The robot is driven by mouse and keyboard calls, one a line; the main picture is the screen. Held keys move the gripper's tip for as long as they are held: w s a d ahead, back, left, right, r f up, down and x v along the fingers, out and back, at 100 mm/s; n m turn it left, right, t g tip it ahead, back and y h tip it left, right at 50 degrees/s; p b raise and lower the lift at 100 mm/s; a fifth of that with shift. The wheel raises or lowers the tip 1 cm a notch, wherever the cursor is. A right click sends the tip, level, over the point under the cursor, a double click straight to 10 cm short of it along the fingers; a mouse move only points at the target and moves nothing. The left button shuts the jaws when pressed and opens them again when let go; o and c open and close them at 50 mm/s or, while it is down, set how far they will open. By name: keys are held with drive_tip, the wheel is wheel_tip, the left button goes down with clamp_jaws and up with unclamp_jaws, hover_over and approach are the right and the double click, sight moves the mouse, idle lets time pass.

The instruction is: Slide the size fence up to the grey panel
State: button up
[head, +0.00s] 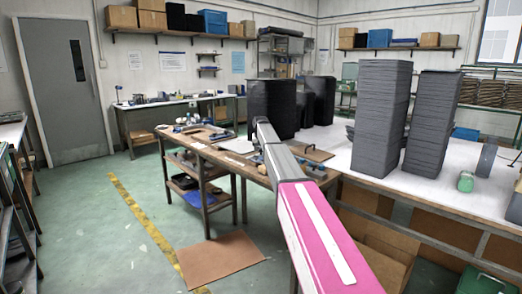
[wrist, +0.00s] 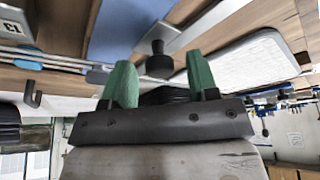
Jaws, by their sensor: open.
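In the wrist view my gripper (wrist: 161,82) is open, with its two green fingers apart. A dark round knob on a short stem (wrist: 158,62) shows between and just beyond the fingertips; I cannot tell whether it is part of the size fence. A pale grey panel with rounded corners (wrist: 250,60) lies to the right, close to the right finger. A metal rail with blue pieces (wrist: 38,57) runs in from the left. I cannot clearly single out the size fence. In the head view my pink arm hides the gripper and much of the work area.
A blue surface (wrist: 120,25) lies above the knob in the wrist view. In the head view a wooden bench (head: 213,152) and a brown board (head: 311,152) flank my arm. Tall dark stacks (head: 381,115) stand on the white table to the right. The floor at left is mostly clear.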

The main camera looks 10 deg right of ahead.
sight(253, 153)
clamp_jaws()
drive_tip(key=w+a, duration=0.2)
drive_tip(key=w, duration=0.1)
drive_tip(key=w+a, duration=0.2)
drive_tip(key=shift+w, duration=0.2)
drive_tip(key=shift+d, duration=0.1)
unclamp_jaws()
drive_tip(key=shift+s+r, duration=0.1)
drive_tip(key=v, duration=1)
drive_tip(key=shift+r, duration=0.25)
